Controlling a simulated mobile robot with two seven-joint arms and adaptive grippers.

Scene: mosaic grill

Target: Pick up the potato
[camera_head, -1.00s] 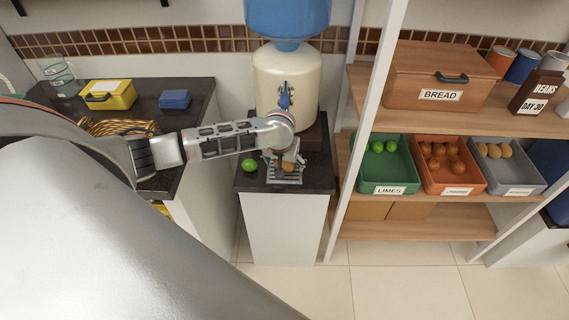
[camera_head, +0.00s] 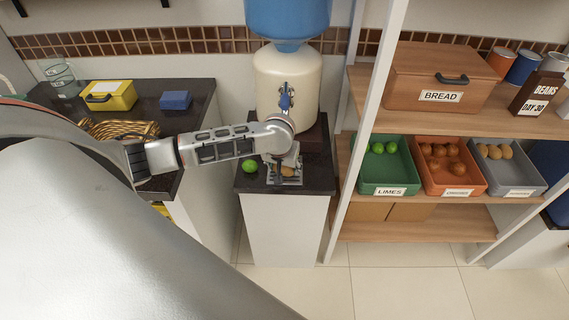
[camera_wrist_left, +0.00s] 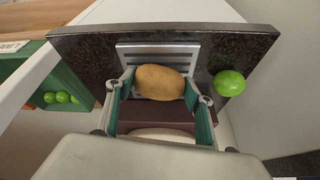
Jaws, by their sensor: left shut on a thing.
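The potato (camera_wrist_left: 160,83) is brown and oval, and in the left wrist view it sits between the two fingers of my left gripper (camera_wrist_left: 160,88). My left gripper is shut on it, with a finger at each end. Behind the potato is a grey slatted drip tray (camera_wrist_left: 160,52) on a dark counter. In the head view my left gripper (camera_head: 286,172) points down over the tray below the dispenser, and the potato (camera_head: 287,171) is mostly hidden behind the fingers. My right gripper is not in view.
A lime (camera_head: 249,166) lies on the dark counter left of the tray. A cream dispenser (camera_head: 285,85) with a blue tap stands behind. A shelf post (camera_head: 366,100) rises to the right, beside the limes bin (camera_head: 388,178). A white-sided counter (camera_head: 180,130) stands at left.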

